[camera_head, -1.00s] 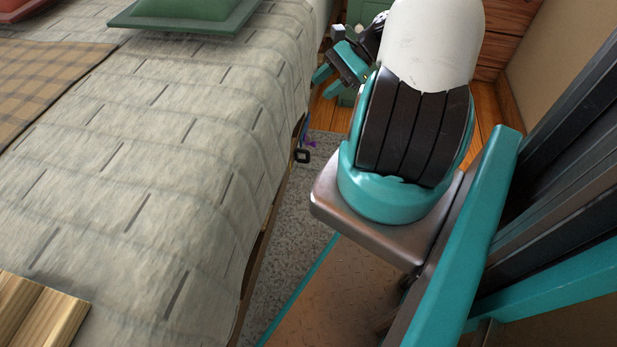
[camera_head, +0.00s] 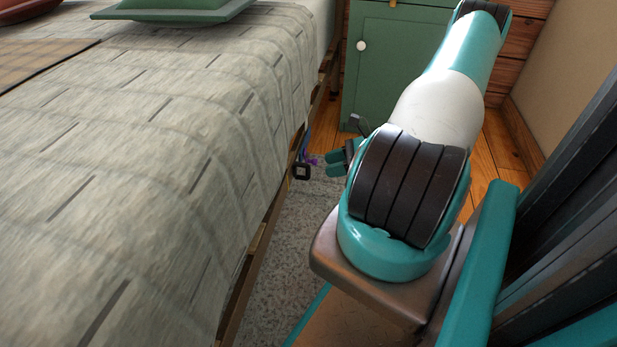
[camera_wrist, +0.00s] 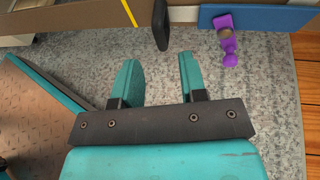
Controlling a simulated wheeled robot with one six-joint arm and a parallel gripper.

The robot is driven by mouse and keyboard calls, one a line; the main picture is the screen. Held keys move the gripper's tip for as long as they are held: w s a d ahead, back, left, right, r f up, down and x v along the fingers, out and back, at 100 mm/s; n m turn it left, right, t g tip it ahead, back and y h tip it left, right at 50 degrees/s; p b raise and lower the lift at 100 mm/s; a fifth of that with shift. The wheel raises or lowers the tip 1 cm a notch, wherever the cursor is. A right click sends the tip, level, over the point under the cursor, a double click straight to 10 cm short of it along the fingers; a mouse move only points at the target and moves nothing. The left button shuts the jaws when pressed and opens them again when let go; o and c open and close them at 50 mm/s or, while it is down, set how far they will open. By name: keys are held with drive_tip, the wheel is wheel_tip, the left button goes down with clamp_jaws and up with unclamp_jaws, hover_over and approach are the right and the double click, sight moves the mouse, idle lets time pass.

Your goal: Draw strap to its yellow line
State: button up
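A black square ring (camera_head: 302,171), apparently the strap's pull, hangs at the bed's side in the head view. In the wrist view the black ring (camera_wrist: 161,25) shows nearly edge-on, in front of a brown rail (camera_wrist: 75,14). A thin yellow line (camera_wrist: 130,12) crosses the rail left of the ring. I cannot make out the strap itself. My gripper (camera_wrist: 157,68) is open and empty, its teal fingers pointing toward the rail, with the ring beyond the gap and apart from them. In the head view my gripper (camera_head: 337,164) is just right of the ring, partly hidden by my arm.
A blue panel (camera_wrist: 272,20) with a purple piece (camera_wrist: 228,40) is right of the ring. The bed (camera_head: 150,150) fills the left. A green cabinet (camera_head: 390,70) stands at the back. Grey carpet (camera_head: 290,250) lies below; wooden floor (camera_head: 490,165) is at right.

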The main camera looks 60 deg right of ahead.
sight(308, 177)
drive_tip(key=b+x, duration=0.2)
drive_tip(key=x, duration=0.5)
drive_tip(key=shift+w+a+b, duration=0.1)
drive_tip(key=shift+b, duration=0.3)
